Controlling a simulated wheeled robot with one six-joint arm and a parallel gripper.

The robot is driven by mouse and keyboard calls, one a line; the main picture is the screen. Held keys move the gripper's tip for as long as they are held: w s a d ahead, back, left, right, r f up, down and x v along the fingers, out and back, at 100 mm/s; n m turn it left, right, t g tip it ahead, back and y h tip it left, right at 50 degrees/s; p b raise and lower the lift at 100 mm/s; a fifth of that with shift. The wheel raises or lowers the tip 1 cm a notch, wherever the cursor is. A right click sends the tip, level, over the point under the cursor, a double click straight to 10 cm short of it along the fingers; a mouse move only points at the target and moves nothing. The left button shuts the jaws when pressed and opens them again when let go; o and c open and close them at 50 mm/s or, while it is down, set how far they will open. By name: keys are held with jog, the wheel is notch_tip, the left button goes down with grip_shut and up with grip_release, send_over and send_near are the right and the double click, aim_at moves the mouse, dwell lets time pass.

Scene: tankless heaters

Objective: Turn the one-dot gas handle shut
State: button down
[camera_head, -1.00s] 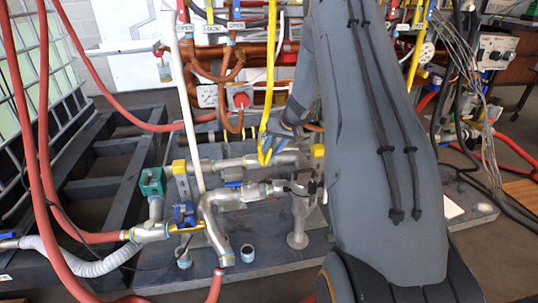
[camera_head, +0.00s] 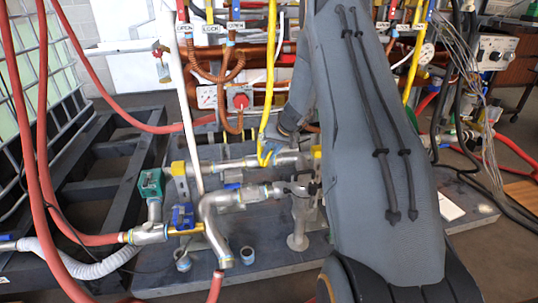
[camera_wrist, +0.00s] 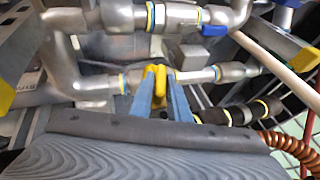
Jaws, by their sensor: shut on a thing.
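My gripper (camera_wrist: 160,102) has two blue fingers, shut on a yellow handle (camera_wrist: 155,80) beside a grey metal pipe with yellow and blue rings. In the head view my gripper (camera_head: 268,149) is low behind the front pipework, partly hidden by my arm. The tip of the yellow handle (camera_head: 265,160) shows just below the fingers, close to the upper grey pipe. A yellow gas pipe (camera_head: 270,80) comes down from above to about the same place. I see no dot mark on the handle, and its valve body is mostly hidden.
Grey pipes (camera_head: 232,198) with a blue valve (camera_head: 183,216) stand in front and left of my gripper. A white pipe (camera_head: 190,120) rises at the left, with red hoses (camera_head: 45,150) farther left. Cables (camera_head: 485,120) hang at the right.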

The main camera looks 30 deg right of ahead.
jog(key=shift+f, duration=0.1)
jog(key=b, duration=0.1)
jog(key=y+b, duration=0.1)
jog(key=b, duration=0.1)
jog(key=shift+d+f+y, duration=0.15)
jog(key=shift+f+y, duration=0.05)
jog(key=shift+y, duration=0.1)
jog(key=shift+m+t+y+b, duration=0.4)
jog(key=shift+t+y+b, duration=0.1)
jog(key=shift+y+b, duration=0.4)
jog(key=m+t+y+b, duration=0.1)
jog(key=t+y+b, duration=0.1)
jog(key=y+b, duration=0.1)
jog(key=shift+s+y, duration=0.1)
jog(key=shift+y, duration=0.5)
jog(key=shift+r, duration=0.1)
jog(key=c, duration=1.8)
grip_release()
